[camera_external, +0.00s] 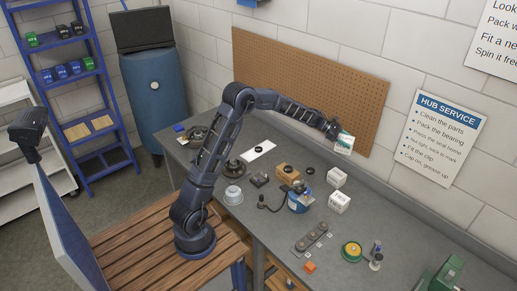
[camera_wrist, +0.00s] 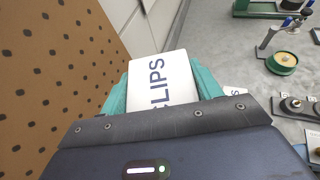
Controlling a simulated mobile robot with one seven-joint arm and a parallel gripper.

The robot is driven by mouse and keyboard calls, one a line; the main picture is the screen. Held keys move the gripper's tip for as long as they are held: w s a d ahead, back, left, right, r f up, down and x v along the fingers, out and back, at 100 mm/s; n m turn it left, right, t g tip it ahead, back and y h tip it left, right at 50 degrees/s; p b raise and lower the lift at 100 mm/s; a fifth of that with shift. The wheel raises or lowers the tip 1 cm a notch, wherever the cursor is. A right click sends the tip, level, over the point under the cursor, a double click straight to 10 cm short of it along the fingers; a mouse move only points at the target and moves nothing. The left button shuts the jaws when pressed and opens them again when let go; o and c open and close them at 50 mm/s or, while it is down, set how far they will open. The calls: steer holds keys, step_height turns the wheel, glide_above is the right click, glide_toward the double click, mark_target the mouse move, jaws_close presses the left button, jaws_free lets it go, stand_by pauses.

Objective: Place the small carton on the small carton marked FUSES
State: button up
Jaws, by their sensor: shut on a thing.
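My gripper (camera_external: 340,137) is shut on a small white carton (camera_external: 347,140) above the back of the bench, close to the pegboard. In the wrist view the held carton (camera_wrist: 158,80) shows the letters "CLIPS", between the teal fingers of my gripper (camera_wrist: 160,92). Two other small white cartons stand on the bench below it: a farther one (camera_external: 337,177) and a nearer one (camera_external: 339,202). Their print is too small to read in the external view, so I cannot tell which says FUSES. In the wrist view, part of a white carton with a letter S (camera_wrist: 235,92) shows behind my gripper.
Left of the cartons are a brown box (camera_external: 287,173) and a blue container (camera_external: 298,203). Nearer are a grey tray with round parts (camera_external: 311,238) and a green-and-yellow disc (camera_external: 351,251). The pegboard (camera_external: 300,85) rises behind the bench. Bare bench lies right of the cartons.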

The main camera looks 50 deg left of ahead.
step_height(320, 180, down, 17)
steer(key=shift+r, duration=0.1)
stand_by(0.5)
steer(key=o, duration=1.1)
steer(key=shift+c, duration=0.2)
